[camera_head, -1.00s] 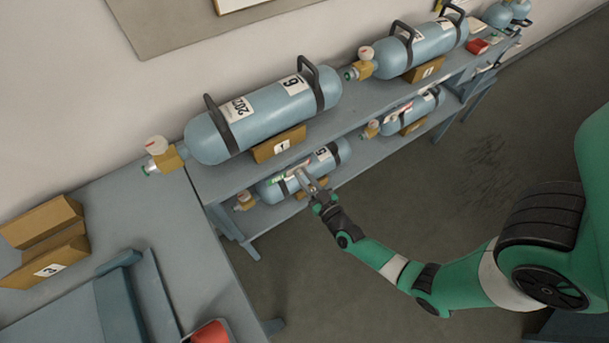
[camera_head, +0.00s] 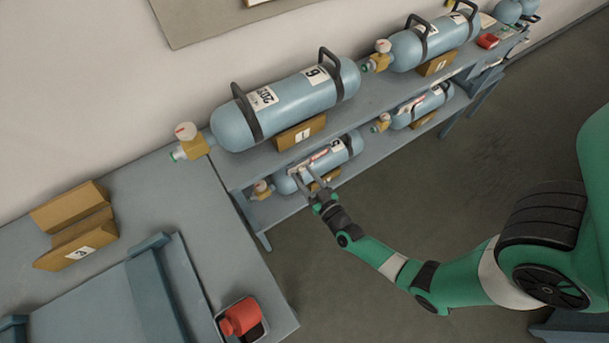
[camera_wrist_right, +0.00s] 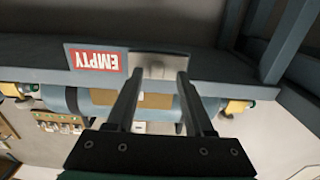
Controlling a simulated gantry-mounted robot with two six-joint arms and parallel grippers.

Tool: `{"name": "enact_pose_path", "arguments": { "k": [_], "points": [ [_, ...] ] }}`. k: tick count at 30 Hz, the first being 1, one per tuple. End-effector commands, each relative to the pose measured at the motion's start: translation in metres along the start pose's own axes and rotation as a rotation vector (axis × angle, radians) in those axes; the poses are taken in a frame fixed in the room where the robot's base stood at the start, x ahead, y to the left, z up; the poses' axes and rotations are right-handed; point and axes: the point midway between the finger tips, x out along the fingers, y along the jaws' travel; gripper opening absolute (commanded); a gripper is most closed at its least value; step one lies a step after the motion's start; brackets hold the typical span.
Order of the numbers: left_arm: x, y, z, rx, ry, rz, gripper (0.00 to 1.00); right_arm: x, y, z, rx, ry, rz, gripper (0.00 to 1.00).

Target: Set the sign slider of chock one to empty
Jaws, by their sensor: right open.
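Chock one (camera_head: 302,133) is a tan wooden block with a white "1" label, on the upper shelf under a blue cylinder. Below it, the red EMPTY sign (camera_head: 318,157) shows on the shelf's front edge. In the right wrist view, the EMPTY sign (camera_wrist_right: 96,60) appears upside down and fully uncovered. The pale metal slider (camera_wrist_right: 159,65) sits right beside it there, covering the other part of the strip. My right gripper (camera_head: 302,176) is open at the slider. Its fingertips (camera_wrist_right: 155,82) stand either side of the slider's tab; contact is unclear. My left gripper is out of view.
Blue cylinders with black handles lie on both shelves (camera_head: 375,100). A lower cylinder (camera_head: 335,155) is close behind my right gripper. A wooden chock (camera_head: 75,228) and a tray with a red item (camera_head: 241,318) are on the left bench.

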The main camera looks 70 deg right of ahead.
Motion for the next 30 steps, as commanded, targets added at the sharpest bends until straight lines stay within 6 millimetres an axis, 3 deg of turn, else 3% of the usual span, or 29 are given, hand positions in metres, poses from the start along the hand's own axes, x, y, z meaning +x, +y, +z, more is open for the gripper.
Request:
{"name": "enact_pose_path", "arguments": {
  "k": [5,15,18,23,30],
  "points": [
    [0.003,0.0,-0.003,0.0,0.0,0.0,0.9,-0.01,0.0,-0.001,0.0,-0.003,0.0,0.53],
    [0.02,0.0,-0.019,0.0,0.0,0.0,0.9,-0.088,-0.001,-0.003,-0.002,-0.004,-0.007,0.53],
    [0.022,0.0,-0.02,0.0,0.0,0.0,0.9,-0.103,-0.002,-0.002,0.001,-0.002,-0.009,0.53],
    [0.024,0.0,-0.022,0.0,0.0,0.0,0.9,-0.115,0.0,-0.001,0.0,-0.001,-0.003,0.53],
    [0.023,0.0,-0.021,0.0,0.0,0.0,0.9,-0.116,0.001,0.0,-0.001,0.0,0.0,0.53]
  ]
}}
